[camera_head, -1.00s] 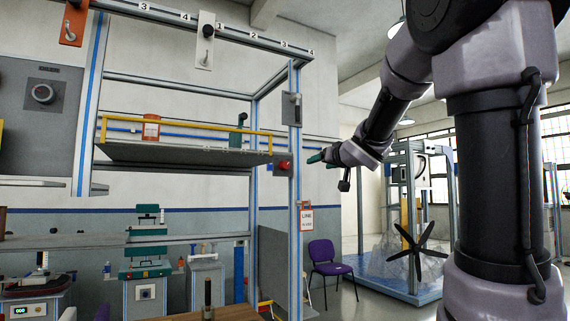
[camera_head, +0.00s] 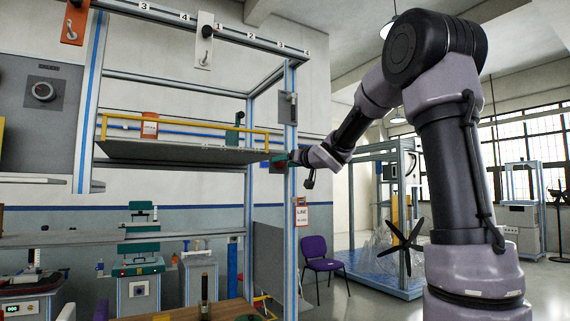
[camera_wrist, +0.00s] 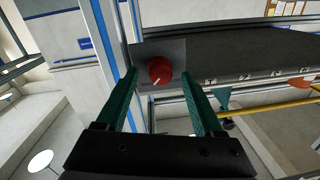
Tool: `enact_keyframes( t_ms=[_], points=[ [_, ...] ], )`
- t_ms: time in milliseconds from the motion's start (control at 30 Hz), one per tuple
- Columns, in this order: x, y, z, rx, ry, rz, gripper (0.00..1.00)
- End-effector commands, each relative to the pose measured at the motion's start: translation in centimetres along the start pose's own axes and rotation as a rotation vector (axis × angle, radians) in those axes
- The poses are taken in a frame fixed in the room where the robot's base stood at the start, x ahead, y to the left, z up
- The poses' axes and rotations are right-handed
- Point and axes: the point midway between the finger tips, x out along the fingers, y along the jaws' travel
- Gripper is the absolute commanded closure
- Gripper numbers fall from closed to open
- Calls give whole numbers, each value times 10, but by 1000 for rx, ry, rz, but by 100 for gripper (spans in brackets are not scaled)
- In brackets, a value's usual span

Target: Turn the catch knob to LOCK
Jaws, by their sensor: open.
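The catch knob (camera_wrist: 160,71) is a round red knob with a pale pointer line, on a grey plate (camera_wrist: 174,48) in the wrist view. Its pointer slants toward the lower left of that view. No LOCK lettering is legible. My gripper (camera_wrist: 161,78) has two green fingers, spread apart, one on each side of the knob. I cannot tell if either finger touches it. In the head view my gripper (camera_head: 285,161) is at the frame's right post, and its fingers and wrist mostly hide the knob.
A blue-striped upright post (camera_head: 291,130) stands beside the plate. A shelf with a yellow rail (camera_head: 185,131) runs left from it. A grey switch box (camera_head: 288,108) is on the post above my gripper. A purple chair (camera_head: 316,250) stands on the floor beyond.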

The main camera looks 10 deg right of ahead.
Motion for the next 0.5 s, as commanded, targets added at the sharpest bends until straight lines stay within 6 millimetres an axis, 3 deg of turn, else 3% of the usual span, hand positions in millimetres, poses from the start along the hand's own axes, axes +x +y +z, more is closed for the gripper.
enact_keyframes(
  t_ms=[333,367,500],
  points=[
    [6,0,0,0,0,0,31],
    [6,0,0,0,0,0,35],
    [6,0,0,0,0,0,88]
  ],
)
